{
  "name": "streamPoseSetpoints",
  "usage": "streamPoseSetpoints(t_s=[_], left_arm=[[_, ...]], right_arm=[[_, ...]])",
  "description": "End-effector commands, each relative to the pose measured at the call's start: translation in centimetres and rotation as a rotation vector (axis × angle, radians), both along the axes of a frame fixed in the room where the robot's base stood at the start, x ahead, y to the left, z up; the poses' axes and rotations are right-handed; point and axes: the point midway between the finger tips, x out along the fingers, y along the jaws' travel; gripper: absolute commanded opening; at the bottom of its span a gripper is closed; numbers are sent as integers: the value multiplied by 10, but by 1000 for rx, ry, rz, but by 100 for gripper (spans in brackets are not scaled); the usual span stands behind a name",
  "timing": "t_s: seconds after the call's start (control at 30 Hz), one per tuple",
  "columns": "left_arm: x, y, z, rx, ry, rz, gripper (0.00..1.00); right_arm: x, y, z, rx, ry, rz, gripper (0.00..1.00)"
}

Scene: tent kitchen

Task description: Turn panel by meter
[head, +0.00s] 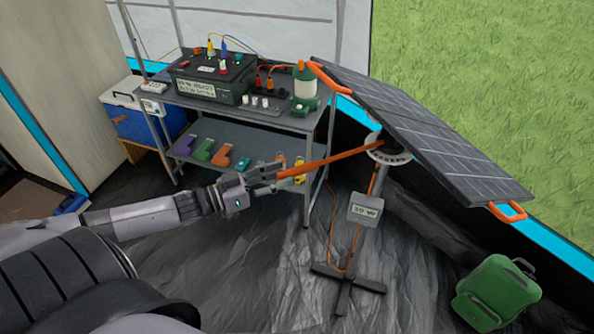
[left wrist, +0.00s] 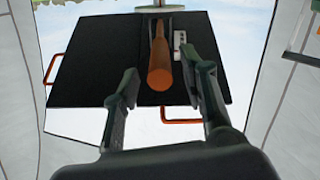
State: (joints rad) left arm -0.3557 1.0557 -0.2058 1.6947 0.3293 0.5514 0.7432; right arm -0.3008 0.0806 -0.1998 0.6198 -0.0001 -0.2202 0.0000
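The dark solar panel (head: 430,130) is tilted on a stand (head: 372,185) at the right, with orange handles at its edges. A long orange lever (head: 335,158) sticks out from below it to the left. A small grey meter (head: 365,209) with a lit display hangs on the stand's pole; its digits are too small to read surely. My left gripper (head: 277,171) is at the lever's free end. In the left wrist view, its fingers (left wrist: 160,78) are apart on either side of the lever's end (left wrist: 159,62), with gaps visible. The panel's underside (left wrist: 95,62) is behind. My right gripper is not seen.
A metal shelf (head: 240,136) holds a battery box (head: 212,80), a green lantern (head: 304,88) and several small coloured items, close behind my left gripper. A blue cooler (head: 135,120) stands at left, a green backpack (head: 497,292) at lower right.

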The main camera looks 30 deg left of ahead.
Motion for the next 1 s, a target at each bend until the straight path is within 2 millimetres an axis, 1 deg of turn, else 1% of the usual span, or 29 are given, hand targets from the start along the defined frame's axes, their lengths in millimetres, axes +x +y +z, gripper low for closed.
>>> streamPoseSetpoints(t_s=[0.03,0.2,0.4,0.53,0.8,1.0], left_arm=[[8,-4,2,-1,-5,1,40],[27,-16,1,-1,-2,2,40],[42,-25,0,0,-1,2,40],[46,-27,0,1,1,0,40],[46,-28,-1,1,1,0,40],[46,-28,-1,1,1,0,27]], right_arm=[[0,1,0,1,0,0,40],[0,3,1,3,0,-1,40],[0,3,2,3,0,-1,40],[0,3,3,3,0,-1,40],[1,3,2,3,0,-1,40],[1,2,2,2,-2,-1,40]])
